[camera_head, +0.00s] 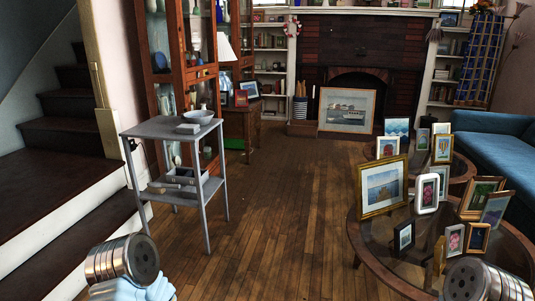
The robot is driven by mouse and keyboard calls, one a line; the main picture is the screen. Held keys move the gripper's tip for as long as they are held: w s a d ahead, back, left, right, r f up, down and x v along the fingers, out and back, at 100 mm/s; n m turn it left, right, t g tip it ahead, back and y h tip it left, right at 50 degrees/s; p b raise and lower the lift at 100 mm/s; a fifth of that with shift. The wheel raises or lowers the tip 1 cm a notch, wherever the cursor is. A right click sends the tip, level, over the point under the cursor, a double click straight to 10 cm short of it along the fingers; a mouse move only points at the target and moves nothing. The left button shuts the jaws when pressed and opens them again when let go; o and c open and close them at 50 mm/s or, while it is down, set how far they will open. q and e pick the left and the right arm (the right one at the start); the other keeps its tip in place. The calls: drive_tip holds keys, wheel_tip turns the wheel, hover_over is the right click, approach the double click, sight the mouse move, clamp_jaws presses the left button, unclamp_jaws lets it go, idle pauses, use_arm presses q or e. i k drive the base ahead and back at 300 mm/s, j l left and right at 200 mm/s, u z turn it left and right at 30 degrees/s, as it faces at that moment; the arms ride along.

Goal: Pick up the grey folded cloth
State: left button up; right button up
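A small flat grey thing (188,128), which looks like the grey folded cloth, lies on the top of a grey two-level side table (155,130) at the left. It is small and far off, so its folds cannot be made out. A grey bowl (199,117) stands just behind it on the same top. Parts of my two arms show at the bottom left and bottom right edges, well short of the side table. Neither gripper's fingers can be seen.
The side table's lower shelf holds a grey tray (178,190) with things in it. Stairs (62,185) rise at the left; a glass cabinet (175,60) stands behind. A round glass table (370,245) with several picture frames is at the right. The middle wooden floor (285,215) is clear.

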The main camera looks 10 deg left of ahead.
sight(183, 129)
drive_tip(key=i+j+u, duration=0.2)
drive_tip(key=i, duration=0.3)
drive_tip(key=i+j+u, duration=0.25)
drive_tip(key=i, duration=0.3)
